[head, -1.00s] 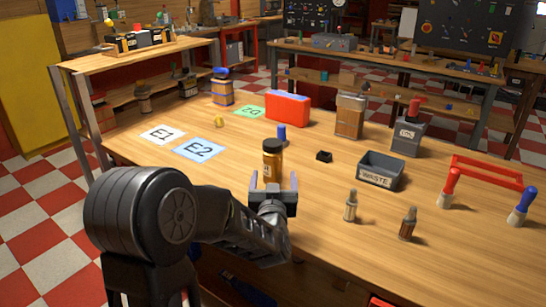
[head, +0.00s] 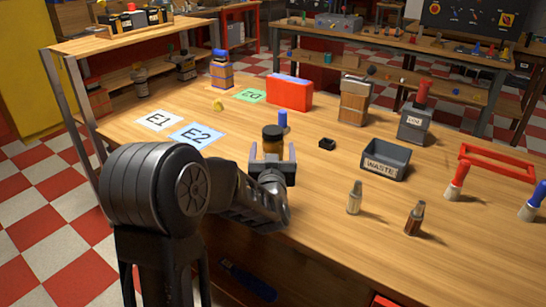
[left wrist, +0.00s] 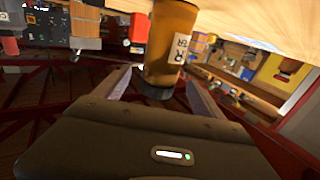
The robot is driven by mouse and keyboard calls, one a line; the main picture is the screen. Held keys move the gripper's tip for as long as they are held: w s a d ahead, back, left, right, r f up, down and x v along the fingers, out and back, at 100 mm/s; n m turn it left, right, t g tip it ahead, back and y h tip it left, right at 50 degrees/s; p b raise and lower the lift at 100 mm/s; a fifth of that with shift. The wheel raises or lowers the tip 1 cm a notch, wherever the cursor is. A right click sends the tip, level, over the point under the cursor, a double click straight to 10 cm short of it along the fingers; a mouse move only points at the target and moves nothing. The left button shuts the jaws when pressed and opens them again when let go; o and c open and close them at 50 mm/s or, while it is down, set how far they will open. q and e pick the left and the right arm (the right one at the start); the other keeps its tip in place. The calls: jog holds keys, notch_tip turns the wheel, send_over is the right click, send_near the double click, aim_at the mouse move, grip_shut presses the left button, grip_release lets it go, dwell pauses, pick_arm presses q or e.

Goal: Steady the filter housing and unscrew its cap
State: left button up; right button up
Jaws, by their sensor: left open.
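The filter housing (head: 273,146) is an amber jar with a dark cap (head: 272,131), standing upright on the workbench. My left gripper (head: 272,153) is open, with one finger on each side of the housing. The gripper hides the housing's lower part in the head view. In the left wrist view, the amber body (left wrist: 171,35) with a white label shows between the two spread fingers (left wrist: 160,88), and the dark cap (left wrist: 155,90) is at its lower end. I cannot tell whether either finger touches it. My right gripper is not in view.
A blue cylinder (head: 282,120) stands just behind the housing, and a small black block (head: 327,143) is to its right. The waste bin (head: 386,160) and two small bottles (head: 355,198) are farther right. The E2 mat (head: 196,135) lies clear at left.

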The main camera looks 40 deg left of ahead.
pick_arm(q)
jog(key=shift+x, duration=2.6)
grip_shut()
jog(key=shift+r, duration=0.15)
